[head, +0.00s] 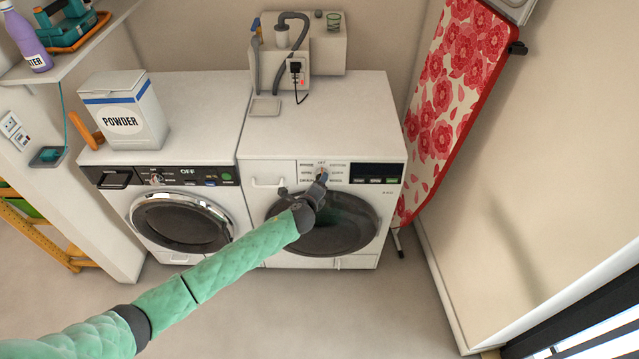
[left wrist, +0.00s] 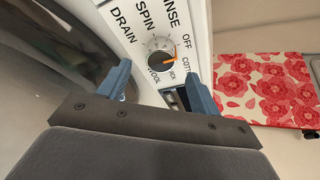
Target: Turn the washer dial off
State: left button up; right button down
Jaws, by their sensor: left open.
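The washer dial (left wrist: 158,52) is a round grey knob with an orange pointer, on the white panel of the right-hand machine (head: 330,140). In the left wrist view the labels DRAIN, SPIN, RINSE, OFF, COTT and WOOL ring it. The pointer lies toward the COTT label, beside OFF. My left gripper (head: 320,181) is in front of this panel and partly covers the dial in the head view. In the left wrist view its two blue fingers (left wrist: 159,80) are open and empty, with the dial just beyond the gap between them. I cannot tell whether they touch it. My right gripper is out of view.
A second machine (head: 170,160) with its own dial and an OFF sign stands at the left. A POWDER box (head: 122,112) sits on it. A floral ironing board (head: 455,85) leans at the right wall. The floor (head: 330,310) in front is clear.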

pick_arm(q)
jog(key=s+a+f+n+g+y+b, duration=0.1)
jog(key=s+a+f+n+g, duration=0.15)
jog(key=s+f+n, duration=0.4)
jog(key=s+a+f+n+g+y+b, duration=0.1)
jog(key=s+a+f+n+g, duration=0.2)
jog(key=s+f, duration=0.7)
jog(key=s+a+f+n+g+y+b, duration=0.1)
jog(key=s+a+f+n, duration=0.4)
jog(key=f, duration=0.7)
jog(key=s+a+f+n+g, duration=0.1)
jog(key=s+a+f+n, duration=0.1)
jog(key=s+f, duration=0.4)
jog(key=s+a+f+n+g+b, duration=0.1)
jog(key=s+f+n, duration=0.4)
jog(key=s, duration=0.9)
jog(key=s+a+f+n+g, duration=0.3)
jog(key=s+f, duration=0.3)
jog(key=s, duration=0.4)
jog(key=shift+s+a+f, duration=0.25)
jog(key=shift+a+f, duration=0.15)
jog(key=shift+a, duration=0.35)
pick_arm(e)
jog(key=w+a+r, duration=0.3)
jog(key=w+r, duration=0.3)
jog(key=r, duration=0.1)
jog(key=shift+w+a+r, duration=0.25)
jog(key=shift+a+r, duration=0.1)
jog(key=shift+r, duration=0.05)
